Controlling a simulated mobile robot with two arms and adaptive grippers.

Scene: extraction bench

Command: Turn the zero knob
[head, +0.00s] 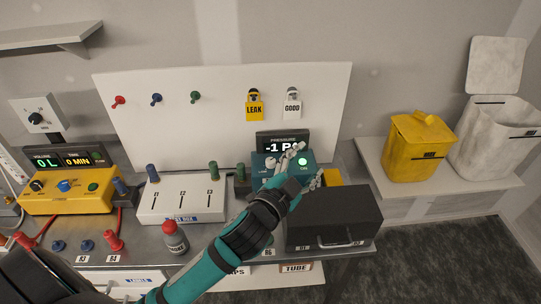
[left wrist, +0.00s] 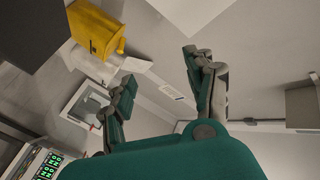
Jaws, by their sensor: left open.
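The teal pressure unit (head: 262,159) stands at the back of the bench, and its display (head: 283,143) reads about -1. A small pale knob (head: 270,163), likely the zero knob, shows on the left of its face; its label is too small to read. A lit green button (head: 302,161) is to the right. My left gripper (head: 304,168) is open over the front of the unit, its fingers partly covering the face. In the left wrist view the fingers (left wrist: 160,72) are apart with nothing between them, and the knob is not visible. My right gripper is not in view.
A black case (head: 335,215) stands right in front of the unit. A white switch box (head: 180,199), a grey red-capped bottle (head: 174,238) and a yellow device (head: 65,204) are to the left. A yellow bin (head: 415,150) stands right.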

